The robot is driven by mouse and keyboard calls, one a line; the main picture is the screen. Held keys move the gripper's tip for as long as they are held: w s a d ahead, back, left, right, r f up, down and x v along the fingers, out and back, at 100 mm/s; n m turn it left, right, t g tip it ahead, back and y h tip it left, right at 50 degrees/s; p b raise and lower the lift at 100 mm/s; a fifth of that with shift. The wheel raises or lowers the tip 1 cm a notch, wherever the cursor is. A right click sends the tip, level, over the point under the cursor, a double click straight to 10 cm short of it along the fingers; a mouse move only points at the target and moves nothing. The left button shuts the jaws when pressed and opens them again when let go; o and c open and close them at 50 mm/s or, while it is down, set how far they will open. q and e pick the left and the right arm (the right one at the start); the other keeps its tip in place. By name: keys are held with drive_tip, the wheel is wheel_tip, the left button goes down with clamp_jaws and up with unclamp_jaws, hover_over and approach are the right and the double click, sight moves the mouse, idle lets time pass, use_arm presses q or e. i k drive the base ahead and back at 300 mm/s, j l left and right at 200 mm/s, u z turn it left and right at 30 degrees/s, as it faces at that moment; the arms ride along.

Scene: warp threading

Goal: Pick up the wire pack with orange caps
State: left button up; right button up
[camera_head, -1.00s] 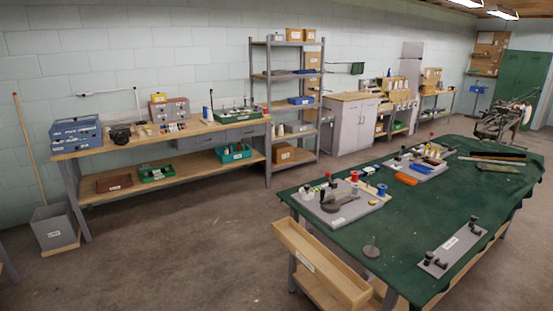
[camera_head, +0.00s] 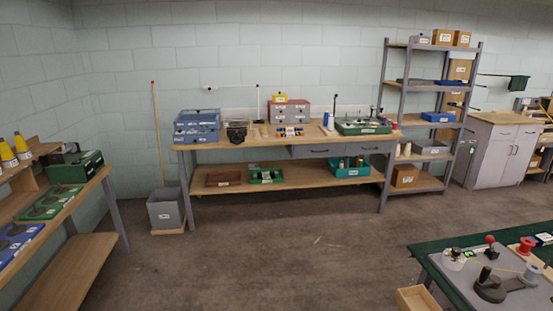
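A small pack with orange ends (camera_head: 290,131) lies on top of the long wooden workbench (camera_head: 240,141) against the back wall. It looks like the wire pack with orange caps, but it is too small here to be sure. It lies in front of a grey drawer box (camera_head: 289,112), with small pale items to its left and a blue spool (camera_head: 326,119) to its right. Neither of my grippers is in view.
A green-topped table (camera_head: 430,258) with a grey fixture board stands at the lower right. Another bench (camera_head: 78,201) with green and blue trays is at the left. A grey bin (camera_head: 166,211) stands by the workbench's left end. The floor (camera_head: 270,250) between is clear.

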sight(301, 133)
drive_tip(key=i+u, duration=0.15)
drive_tip(key=i, duration=1.5)
drive_tip(key=i+z, duration=0.1)
drive_tip(key=i, duration=0.45)
drive_tip(key=i+j+z, duration=0.1)
drive_tip(key=i, duration=0.45)
drive_tip(key=i+j+z, duration=0.1)
drive_tip(key=i, duration=0.45)
